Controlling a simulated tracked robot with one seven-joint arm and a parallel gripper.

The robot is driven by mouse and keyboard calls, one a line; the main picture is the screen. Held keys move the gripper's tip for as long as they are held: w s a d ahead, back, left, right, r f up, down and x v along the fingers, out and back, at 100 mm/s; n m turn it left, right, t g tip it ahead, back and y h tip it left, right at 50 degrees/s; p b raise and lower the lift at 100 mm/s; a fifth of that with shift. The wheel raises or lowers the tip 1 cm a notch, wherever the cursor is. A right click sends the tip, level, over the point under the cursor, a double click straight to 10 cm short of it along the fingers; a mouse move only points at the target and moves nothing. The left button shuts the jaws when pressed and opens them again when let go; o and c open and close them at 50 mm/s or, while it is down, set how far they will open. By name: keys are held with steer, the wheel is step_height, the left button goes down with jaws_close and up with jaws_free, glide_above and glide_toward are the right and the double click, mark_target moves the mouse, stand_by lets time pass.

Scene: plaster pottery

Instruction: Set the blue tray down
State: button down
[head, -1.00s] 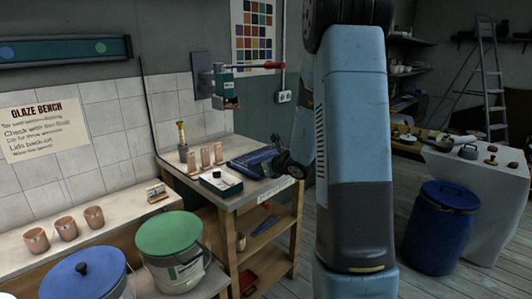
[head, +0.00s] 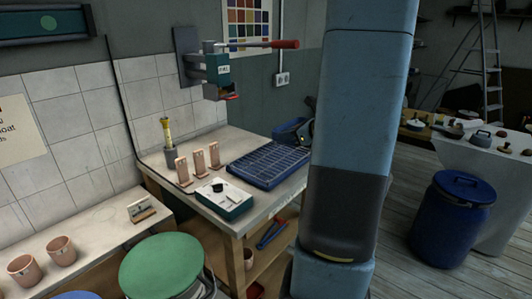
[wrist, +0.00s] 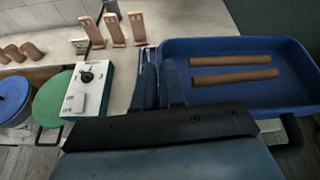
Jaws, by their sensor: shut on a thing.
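The blue tray (wrist: 225,97) fills the right of the wrist view, with two brown clay rolls (wrist: 235,76) lying in it. My gripper (wrist: 161,75) is shut on its left rim, one finger on each side. In the head view a blue end, seemingly of this tray (head: 288,130), shows at the bench's far right. My arm hides the rest. I cannot tell whether the tray's underside touches anything.
A blue gridded rack (head: 268,165) lies on the bench (head: 250,215). Beside it stand a white-topped box (head: 224,197) with a dark knob and three clay brackets (head: 198,160). A wall-mounted press (head: 215,75) juts above.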

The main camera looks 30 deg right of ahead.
steer(key=shift+w+d+f, duration=0.1)
steer(key=shift+w+d, duration=0.1)
steer(key=shift+w, duration=0.2)
steer(key=d+x, duration=0.2)
steer(key=x, duration=0.6)
glide_above(261, 162)
steer(key=s, duration=0.1)
step_height(261, 162, down, 5)
steer(key=shift+s+d+f, duration=0.1)
steer(key=shift+s+f, duration=0.05)
steer(key=shift+f, duration=0.1)
steer(key=shift+w+f, duration=0.4)
steer(key=shift+f, duration=0.1)
steer(key=shift+w+f, duration=0.1)
steer(key=shift+f, duration=1.45)
steer(key=c, duration=1.2)
jaws_free()
